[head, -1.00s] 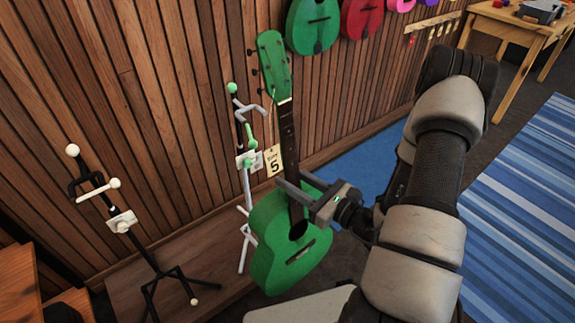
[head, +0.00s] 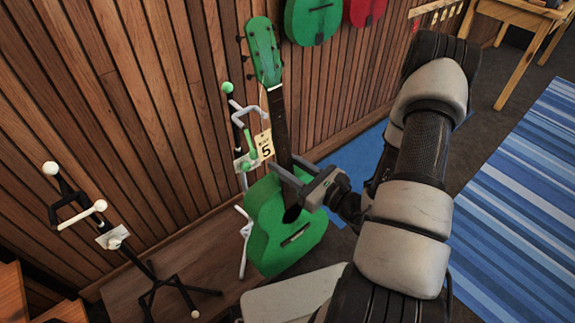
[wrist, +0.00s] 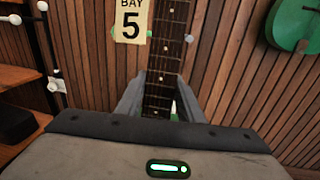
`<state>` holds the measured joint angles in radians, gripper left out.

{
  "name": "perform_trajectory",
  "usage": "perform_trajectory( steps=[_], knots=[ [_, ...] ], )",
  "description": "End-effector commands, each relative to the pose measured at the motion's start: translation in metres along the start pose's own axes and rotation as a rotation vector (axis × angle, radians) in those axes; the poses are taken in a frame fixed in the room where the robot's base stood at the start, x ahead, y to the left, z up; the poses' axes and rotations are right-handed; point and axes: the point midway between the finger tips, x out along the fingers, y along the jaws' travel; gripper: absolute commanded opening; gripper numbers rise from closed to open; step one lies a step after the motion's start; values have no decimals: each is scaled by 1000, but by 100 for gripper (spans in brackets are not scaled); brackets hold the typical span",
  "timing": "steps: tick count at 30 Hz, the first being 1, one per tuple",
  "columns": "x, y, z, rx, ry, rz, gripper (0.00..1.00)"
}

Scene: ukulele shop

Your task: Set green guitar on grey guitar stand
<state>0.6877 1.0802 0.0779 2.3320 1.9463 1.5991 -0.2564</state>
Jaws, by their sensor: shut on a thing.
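The green guitar (head: 285,238) hangs nearly upright in my gripper (head: 292,174), its headstock up and leaning slightly left. My gripper is shut on the guitar's neck, just above the body; the neck also shows between the fingers in the wrist view (wrist: 163,75). The grey guitar stand (head: 242,225), with green-tipped parts, stands directly behind and left of the guitar, on a low wooden platform. The guitar hides part of the stand, so I cannot tell whether they touch.
A black stand with white knobs (head: 140,262) is at the left on the platform (head: 190,262). A "BAY 5" tag (head: 264,145) hangs beside the guitar neck. Green and red guitars hang on the slatted wall. A blue striped rug (head: 510,210) lies at the right.

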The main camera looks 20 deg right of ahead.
Motion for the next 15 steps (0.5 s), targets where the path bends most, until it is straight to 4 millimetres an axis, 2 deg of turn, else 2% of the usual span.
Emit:
perform_trajectory(
  steps=[15],
  knots=[
    [44, -6, 0, -3, -11, 4, 0]
  ],
)
